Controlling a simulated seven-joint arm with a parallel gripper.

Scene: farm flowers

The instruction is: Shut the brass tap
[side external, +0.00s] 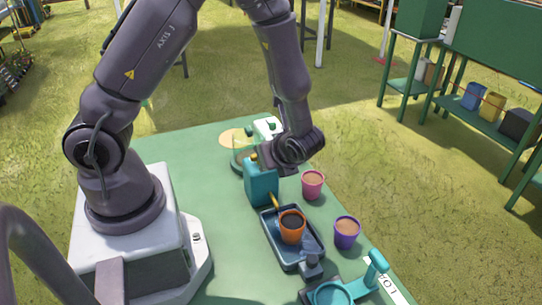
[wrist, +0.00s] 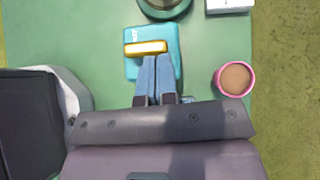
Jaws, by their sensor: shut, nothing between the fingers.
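A teal tank (side external: 262,184) stands on the green table, with a brass spout (side external: 273,201) slanting down over an orange pot (side external: 292,228) of dark soil. In the wrist view the tank (wrist: 172,66) carries a brass bar (wrist: 146,48) across its top, which looks like the tap's handle. My gripper (wrist: 155,62) is shut and empty, its blue-grey fingertips over the tank top, close beside the bar. I cannot tell whether they touch it. In the side view my gripper's dark body hangs just right of the tank top and hides part of it.
The orange pot stands in a dark tray (side external: 266,213). A pink pot (side external: 313,185) and a purple pot (side external: 346,232) stand to the right. A teal round-bodied item (side external: 333,294) is at the front. Behind the tank are a round green object (wrist: 165,8) and a white box (wrist: 229,5).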

